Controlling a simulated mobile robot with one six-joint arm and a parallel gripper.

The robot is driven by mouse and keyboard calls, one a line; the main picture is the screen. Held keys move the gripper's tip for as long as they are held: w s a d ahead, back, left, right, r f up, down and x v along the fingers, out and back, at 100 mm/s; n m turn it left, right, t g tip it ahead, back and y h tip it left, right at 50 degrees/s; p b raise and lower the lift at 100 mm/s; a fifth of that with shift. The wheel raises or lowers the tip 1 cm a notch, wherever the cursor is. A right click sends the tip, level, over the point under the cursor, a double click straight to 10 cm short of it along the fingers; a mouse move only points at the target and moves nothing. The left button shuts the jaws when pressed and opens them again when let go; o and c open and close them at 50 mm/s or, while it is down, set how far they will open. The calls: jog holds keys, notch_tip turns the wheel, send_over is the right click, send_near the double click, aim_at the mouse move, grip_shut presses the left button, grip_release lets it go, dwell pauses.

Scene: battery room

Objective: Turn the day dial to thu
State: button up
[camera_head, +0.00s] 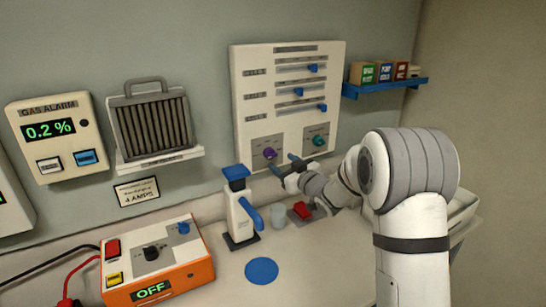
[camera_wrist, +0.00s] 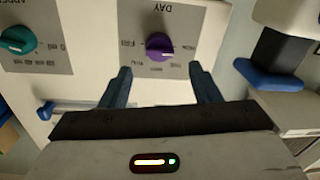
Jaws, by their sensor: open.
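The day dial is a purple knob (camera_head: 270,153) low on the white wall panel, left of a teal knob. In the wrist view the purple knob (camera_wrist: 159,46) sits on a grey plate marked DAY, shown upside down, with small day labels around it. I cannot read for sure which label it points to. My gripper (camera_head: 284,165) is just in front of the panel's lower edge. In the wrist view my gripper (camera_wrist: 160,69) is open and empty, with its two blue fingers either side of the knob's line, short of it and apart from it.
The teal knob (camera_wrist: 17,40) is beside the purple one. Sliders with blue handles (camera_head: 298,91) are above. A blue shelf (camera_head: 385,88) holds small boxes at right.

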aim_at(273, 156)
jog(key=p+x, duration=0.1)
jog(key=x, duration=0.5)
jog(key=shift+p, duration=0.3)
jog(key=shift+c, duration=0.4)
jog(key=c, duration=0.9)
